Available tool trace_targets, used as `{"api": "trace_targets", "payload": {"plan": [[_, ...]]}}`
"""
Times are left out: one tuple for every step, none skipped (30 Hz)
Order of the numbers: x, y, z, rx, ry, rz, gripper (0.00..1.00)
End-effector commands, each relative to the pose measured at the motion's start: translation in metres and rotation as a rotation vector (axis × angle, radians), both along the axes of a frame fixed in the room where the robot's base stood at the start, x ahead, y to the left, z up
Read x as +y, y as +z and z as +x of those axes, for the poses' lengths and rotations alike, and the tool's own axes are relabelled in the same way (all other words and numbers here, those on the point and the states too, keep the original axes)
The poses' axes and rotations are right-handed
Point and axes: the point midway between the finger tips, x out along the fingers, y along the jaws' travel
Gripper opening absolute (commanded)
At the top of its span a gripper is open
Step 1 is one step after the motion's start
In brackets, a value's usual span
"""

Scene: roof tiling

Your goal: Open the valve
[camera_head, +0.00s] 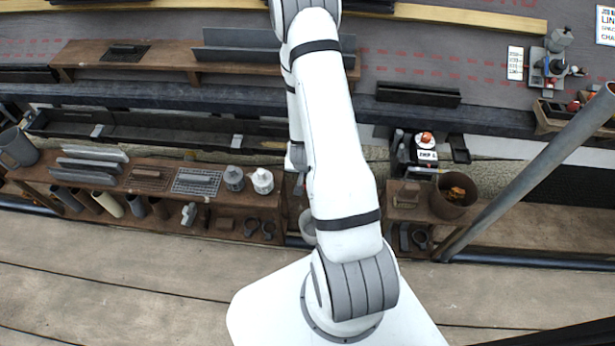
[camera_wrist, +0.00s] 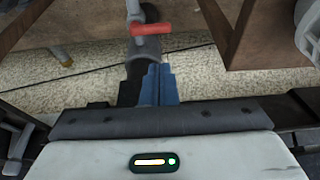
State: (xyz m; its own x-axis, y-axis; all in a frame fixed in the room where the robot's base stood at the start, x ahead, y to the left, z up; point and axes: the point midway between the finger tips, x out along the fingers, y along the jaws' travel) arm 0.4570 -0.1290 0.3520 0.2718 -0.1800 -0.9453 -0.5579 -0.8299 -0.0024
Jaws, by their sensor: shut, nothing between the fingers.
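The valve has a red handle (camera_wrist: 138,29) lying roughly crosswise on a grey pipe (camera_wrist: 143,48), at the top of the wrist view. My gripper (camera_wrist: 150,72) is shut and empty. It shows as a narrow dark and blue shape just below the pipe and handle in the picture. The red handle is not between the fingers. Whether the fingertips touch the pipe I cannot tell. In the head view my white arm hides the valve and most of the gripper.
Wooden shelves stand on both sides of the pipe: the left one (camera_head: 150,170) holds tiles and pipe pieces, the right one (camera_head: 400,214) a brown bucket (camera_head: 453,194). A slanted grey pole (camera_head: 530,175) stands at the right. Floor in front is clear.

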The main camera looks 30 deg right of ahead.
Motion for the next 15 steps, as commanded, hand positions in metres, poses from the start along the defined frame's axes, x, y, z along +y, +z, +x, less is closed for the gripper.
{"api": "trace_targets", "payload": {"plan": [[-0.0013, -0.0022, -0.001, -0.001, -0.004, -0.003, 0.0], [-0.0017, -0.0031, -0.0011, -0.001, -0.005, -0.004, 0.0], [-0.0019, -0.0036, -0.0011, -0.002, -0.006, -0.005, 0.0], [-0.002, -0.0038, -0.001, -0.002, -0.006, -0.005, 0.0], [-0.002, -0.0038, -0.0009, -0.002, -0.006, -0.005, 0.0], [-0.0018, -0.0037, -0.0008, -0.002, -0.006, -0.005, 0.0], [-0.0018, -0.0037, -0.0008, -0.002, -0.006, -0.005, 0.0], [-0.0017, -0.0036, -0.0008, -0.002, -0.005, -0.006, 0.0], [-0.0016, -0.0036, -0.0008, -0.003, -0.005, -0.005, 0.0], [-0.0016, -0.0036, -0.0008, -0.003, -0.005, -0.005, 0.0], [-0.0015, -0.0038, -0.0007, -0.003, -0.005, -0.005, 0.0], [-0.0017, -0.0048, -0.0005, -0.003, -0.005, -0.005, 0.0], [-0.0018, -0.0062, -0.0002, -0.002, -0.005, -0.004, 0.0], [-0.0021, -0.0082, 0.0003, -0.002, -0.005, -0.004, 0.0], [-0.0027, -0.012, 0.0014, -0.002, -0.004, -0.005, 0.0]]}}
